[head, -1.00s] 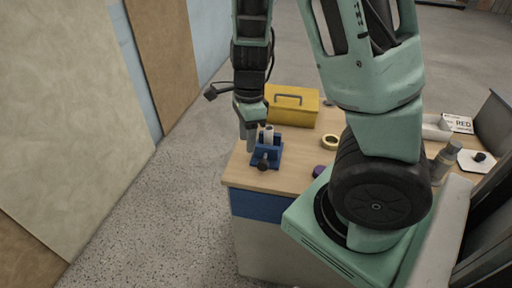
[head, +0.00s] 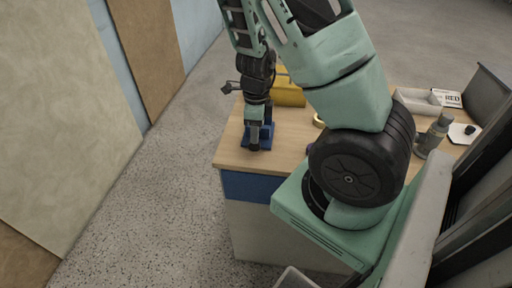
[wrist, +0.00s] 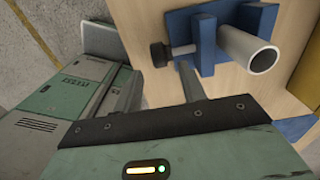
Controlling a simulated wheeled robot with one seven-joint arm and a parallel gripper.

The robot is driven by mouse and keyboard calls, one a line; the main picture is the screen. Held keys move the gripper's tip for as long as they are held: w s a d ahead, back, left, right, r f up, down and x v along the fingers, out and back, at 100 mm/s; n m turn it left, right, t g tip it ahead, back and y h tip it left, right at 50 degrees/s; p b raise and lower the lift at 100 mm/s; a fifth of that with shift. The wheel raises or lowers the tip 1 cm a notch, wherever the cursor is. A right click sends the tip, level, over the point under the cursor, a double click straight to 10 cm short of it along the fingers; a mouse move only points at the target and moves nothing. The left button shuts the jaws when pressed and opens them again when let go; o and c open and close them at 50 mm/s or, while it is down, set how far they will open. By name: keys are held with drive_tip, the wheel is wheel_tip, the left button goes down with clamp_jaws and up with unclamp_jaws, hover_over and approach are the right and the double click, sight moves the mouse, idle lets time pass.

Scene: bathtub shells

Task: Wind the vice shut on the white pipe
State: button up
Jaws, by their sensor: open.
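The blue vice (wrist: 206,42) is fixed on the wooden workbench, and its base shows past my gripper in the head view (head: 268,132). The white pipe (wrist: 250,52) stands in the vice, its open end toward the wrist camera. I cannot tell whether the jaws touch it. A black knob (wrist: 158,55) sits on the screw at the vice's left side in the wrist view. My gripper (head: 254,140) points down over the vice and hides most of it and the pipe in the head view. It is open, with one finger close to the knob; it grips nothing.
A yellow toolbox (head: 289,93) stands behind the vice. A tape roll (head: 318,121) lies to the right, partly behind my arm. A grey tray (head: 418,103), a sign (head: 448,98) and a grey cylinder (head: 434,137) are farther right. The bench's left edge is near the vice.

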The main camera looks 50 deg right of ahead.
wheel_tip(320, 180, down, 5)
drive_tip(key=shift+f+b, duration=0.15)
drive_tip(key=shift+b, duration=0.8)
drive_tip(key=c, duration=0.8)
